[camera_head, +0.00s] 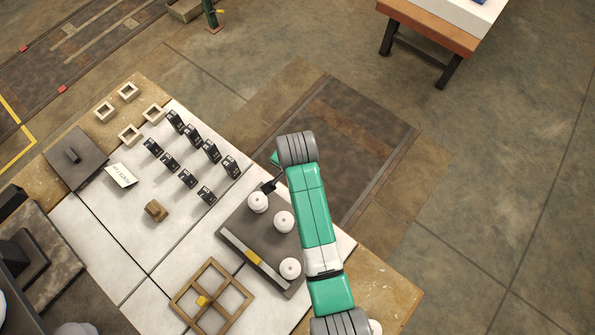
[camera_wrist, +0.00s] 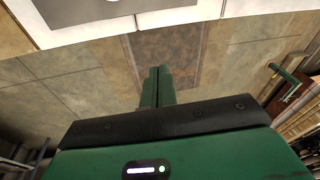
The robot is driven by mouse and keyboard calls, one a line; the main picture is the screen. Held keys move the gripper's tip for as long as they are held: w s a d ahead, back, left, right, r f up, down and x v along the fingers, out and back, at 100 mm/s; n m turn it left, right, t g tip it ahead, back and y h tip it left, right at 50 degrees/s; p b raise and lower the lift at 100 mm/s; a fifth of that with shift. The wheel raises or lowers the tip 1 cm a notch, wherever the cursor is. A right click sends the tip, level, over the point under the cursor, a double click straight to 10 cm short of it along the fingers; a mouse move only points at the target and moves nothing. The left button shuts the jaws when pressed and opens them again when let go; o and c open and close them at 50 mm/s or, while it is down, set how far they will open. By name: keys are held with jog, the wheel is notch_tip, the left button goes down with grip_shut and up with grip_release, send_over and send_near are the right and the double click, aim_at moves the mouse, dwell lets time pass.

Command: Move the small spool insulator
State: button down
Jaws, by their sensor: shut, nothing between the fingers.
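Three white rounded insulators stand on a dark plate (camera_head: 235,222) in the head view: one at its upper corner (camera_head: 258,202), one near its middle (camera_head: 284,222) and one at its lower right (camera_head: 290,268). Another white piece (camera_head: 375,327) shows partly behind my arm at the bottom. I cannot tell which is the small spool. In the wrist view my gripper (camera_wrist: 157,85) has its green fingers together and empty, with floor and the pale table edge beyond. No insulator shows there. In the head view my arm hides most of the gripper.
Several black labelled blocks (camera_head: 187,179) stand on the white tabletop (camera_head: 115,225). A wooden divided frame (camera_head: 238,292) and a brown block (camera_head: 155,211) are on the table too. Small square wooden rings (camera_head: 128,91) lie at the far left. Open floor (camera_head: 480,190) lies to the right.

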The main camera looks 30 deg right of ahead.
aim_at(284, 222)
jog(key=s+f, duration=0.1)
jog(key=f, duration=0.3)
jog(key=s+f+m+g+b, duration=0.1)
jog(key=s+f, duration=0.1)
jog(key=f, duration=0.2)
jog(key=s+f+g+b, duration=0.1)
jog(key=f, duration=0.3)
jog(key=shift+s+d+f+y, duration=0.1)
jog(key=shift+s+d+y, duration=0.15)
jog(key=shift+d+y, duration=0.1)
jog(key=a, duration=0.1)
jog(key=s+a+p, duration=0.1)
jog(key=a, duration=0.1)
jog(key=shift+s+a, duration=0.1)
jog(key=shift+a, duration=0.05)
jog(key=shift+s+a, duration=0.1)
jog(key=shift+a, duration=0.2)
